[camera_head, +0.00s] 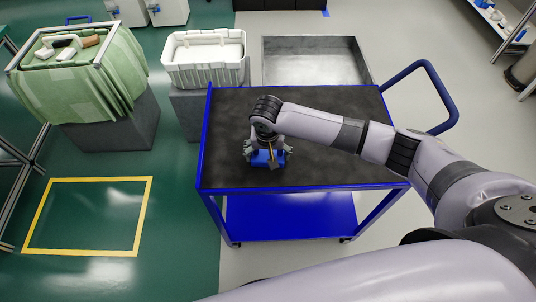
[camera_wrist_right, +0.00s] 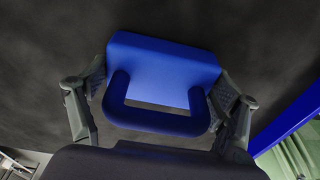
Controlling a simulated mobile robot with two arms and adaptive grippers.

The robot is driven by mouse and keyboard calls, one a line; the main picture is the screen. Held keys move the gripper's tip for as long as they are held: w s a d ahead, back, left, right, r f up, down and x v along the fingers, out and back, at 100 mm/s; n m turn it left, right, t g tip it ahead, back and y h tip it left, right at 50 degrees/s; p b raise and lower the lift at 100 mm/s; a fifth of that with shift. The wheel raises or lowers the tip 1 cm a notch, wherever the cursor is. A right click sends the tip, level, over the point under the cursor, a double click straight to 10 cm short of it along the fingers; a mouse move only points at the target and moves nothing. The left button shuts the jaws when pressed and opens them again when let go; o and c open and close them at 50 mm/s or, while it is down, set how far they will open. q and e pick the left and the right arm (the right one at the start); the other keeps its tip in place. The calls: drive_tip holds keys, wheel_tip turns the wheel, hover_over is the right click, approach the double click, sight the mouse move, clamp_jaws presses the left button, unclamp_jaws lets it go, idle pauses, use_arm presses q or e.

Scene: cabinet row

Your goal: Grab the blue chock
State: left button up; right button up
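The blue chock (camera_head: 267,158) is a blue block with a loop handle. It is on the dark top of the blue cart, near the front left. In the right wrist view the chock (camera_wrist_right: 165,65) fills the middle, its handle towards the camera. My right gripper (camera_head: 264,152) reaches down over it from the right. In the wrist view the right gripper's fingers (camera_wrist_right: 162,85) stand one at each side of the chock, very close to it or touching. Whether they are pressed shut on it is unclear. My left gripper is not in view.
The blue cart (camera_head: 330,175) has a lower shelf and a push handle (camera_head: 425,85) at the right. Behind it are a metal tray (camera_head: 315,60) and a white crate (camera_head: 206,62). A green-draped bin (camera_head: 85,70) stands at the left. The cart top is otherwise clear.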

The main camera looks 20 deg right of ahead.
drive_tip(key=c, duration=0.7)
drive_tip(key=shift+o, duration=0.2)
